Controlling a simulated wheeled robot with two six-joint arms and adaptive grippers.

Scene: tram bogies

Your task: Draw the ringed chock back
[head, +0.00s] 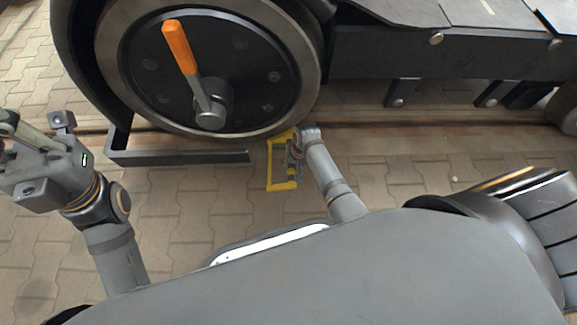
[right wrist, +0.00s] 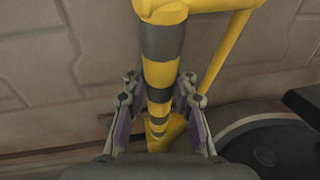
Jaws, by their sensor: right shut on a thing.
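The yellow chock (head: 282,187) is a framed loop with a bar, at the foot of the tram wheel by the rail, in the middle of the head view. In the right wrist view its yellow bar with dark bands (right wrist: 160,73) runs between my fingers. My right gripper (head: 293,158) is shut on this bar; its fingers also show on both sides of the bar in the right wrist view (right wrist: 158,110). The chock's far end by the wheel is partly hidden. My left gripper (head: 36,124) is at the left edge, its fingers apart and empty, away from the chock.
The tram wheel (head: 150,75) with an orange-handled lever (head: 180,48) stands just behind the chock. A dark bar (head: 180,157) of the bogie lies low to its left. The rail (head: 400,137) runs across behind. Paving (head: 190,205) in front is clear.

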